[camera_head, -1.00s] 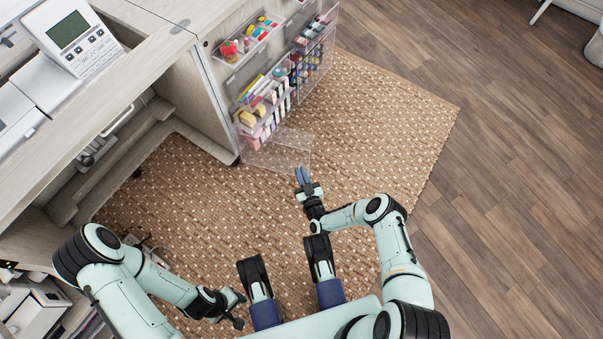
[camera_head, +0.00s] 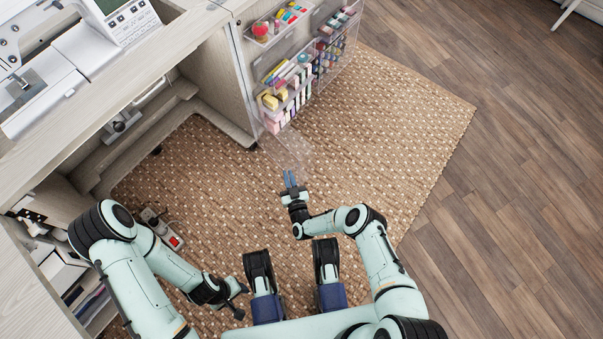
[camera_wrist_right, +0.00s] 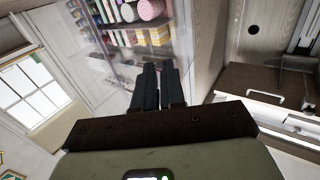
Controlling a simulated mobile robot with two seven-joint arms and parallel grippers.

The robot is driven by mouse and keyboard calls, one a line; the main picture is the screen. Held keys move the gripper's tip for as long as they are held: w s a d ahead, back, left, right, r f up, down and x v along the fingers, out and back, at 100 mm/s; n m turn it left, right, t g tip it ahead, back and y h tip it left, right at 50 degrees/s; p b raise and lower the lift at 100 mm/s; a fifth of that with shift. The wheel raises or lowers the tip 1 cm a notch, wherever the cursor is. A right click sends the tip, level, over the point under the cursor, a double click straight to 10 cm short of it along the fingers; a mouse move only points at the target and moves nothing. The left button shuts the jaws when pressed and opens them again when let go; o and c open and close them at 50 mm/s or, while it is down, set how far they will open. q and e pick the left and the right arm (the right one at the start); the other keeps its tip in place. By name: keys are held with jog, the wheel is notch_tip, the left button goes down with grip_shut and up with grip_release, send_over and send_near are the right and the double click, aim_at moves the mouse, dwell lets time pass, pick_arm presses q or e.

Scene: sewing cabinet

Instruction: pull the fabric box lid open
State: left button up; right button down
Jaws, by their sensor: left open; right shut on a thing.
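The fabric box lid appears to be the clear panel (camera_head: 290,150) at the near lower end of the clear boxes on the cabinet side. It sticks out over the rug, and its edges are faint. My right gripper (camera_head: 290,180) is at the panel's outer edge, shut on it. In the right wrist view the dark fingers (camera_wrist_right: 158,85) are close together in front of the clear box front; the gripped edge is hard to make out. My left gripper (camera_head: 238,300) is open and empty, low over the rug, away from the boxes.
Clear boxes (camera_head: 284,88) with coloured supplies hang on the cabinet side (camera_head: 212,80). A sewing machine (camera_head: 45,85) stands on the worktop at left. A power strip (camera_head: 165,232) lies on the rug (camera_head: 400,110). The floor (camera_head: 500,170) to the right is clear.

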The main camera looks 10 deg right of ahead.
jog(key=shift+a+r, duration=0.25)
jog(key=shift+a, duration=1)
jog(key=shift+a+r, duration=0.2)
jog(key=shift+a, duration=1)
jog(key=c, duration=1.2)
grip_release()
jog(key=shift+d+f, duration=0.1)
